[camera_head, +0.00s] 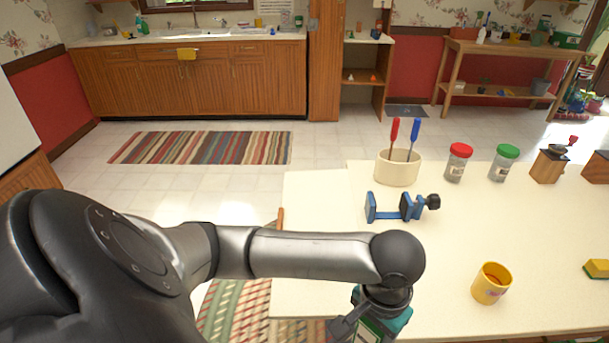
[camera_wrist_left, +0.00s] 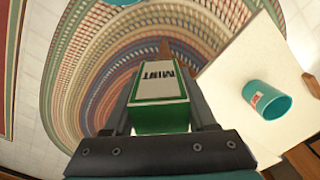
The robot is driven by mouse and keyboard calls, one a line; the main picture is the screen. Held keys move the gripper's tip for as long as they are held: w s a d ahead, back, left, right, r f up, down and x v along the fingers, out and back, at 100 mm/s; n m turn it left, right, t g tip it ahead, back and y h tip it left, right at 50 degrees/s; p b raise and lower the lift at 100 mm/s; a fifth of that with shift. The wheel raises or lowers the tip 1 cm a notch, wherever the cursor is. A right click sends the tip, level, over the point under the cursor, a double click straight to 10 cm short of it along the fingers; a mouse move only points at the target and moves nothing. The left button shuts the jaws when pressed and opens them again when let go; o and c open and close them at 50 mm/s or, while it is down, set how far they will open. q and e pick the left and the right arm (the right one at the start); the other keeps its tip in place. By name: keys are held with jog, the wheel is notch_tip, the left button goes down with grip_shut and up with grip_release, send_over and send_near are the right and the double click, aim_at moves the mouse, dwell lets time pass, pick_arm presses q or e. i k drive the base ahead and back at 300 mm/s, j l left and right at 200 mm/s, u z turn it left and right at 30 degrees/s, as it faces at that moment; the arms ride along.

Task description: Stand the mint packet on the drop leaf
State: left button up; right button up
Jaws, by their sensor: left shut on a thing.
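The mint packet (camera_wrist_left: 160,88) is a green and white box with dark lettering that appears upside down in the left wrist view. My left gripper (camera_wrist_left: 158,100) is shut on it, one finger on each side. In the head view, part of the packet (camera_head: 369,331) shows at the bottom edge below my left wrist. In the wrist view the packet appears against the rug, left of the cream top. My right gripper is not in view.
A yellow mug (camera_head: 491,283) stands right of my gripper. A blue clamp (camera_head: 400,207), a cream crock (camera_head: 397,168) with red- and blue-handled tools, a red-lidded jar (camera_head: 458,162) and a green-lidded jar (camera_head: 503,163) stand farther back. A yellow-green sponge (camera_head: 597,268) lies far right.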

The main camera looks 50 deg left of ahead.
aim_at(318, 199)
jog(key=k+j+z, duration=0.15)
jog(key=j, duration=0.25)
jog(key=j+z, duration=0.15)
jog(key=j, duration=0.25)
jog(key=k+j+z, duration=0.15)
jog(key=j, duration=0.2)
jog(key=k+j+z, duration=0.1)
jog(key=j, duration=0.3)
jog(key=k+j+z, duration=0.15)
jog(key=j+z, duration=0.3)
jog(key=j, duration=0.7)
jog(key=j+z, duration=0.3)
jog(key=j, duration=0.7)
jog(key=i+j, duration=0.15)
jog(key=j, duration=0.15)
jog(key=i+j, duration=0.2)
jog(key=j, duration=0.15)
jog(key=z, duration=0.05)
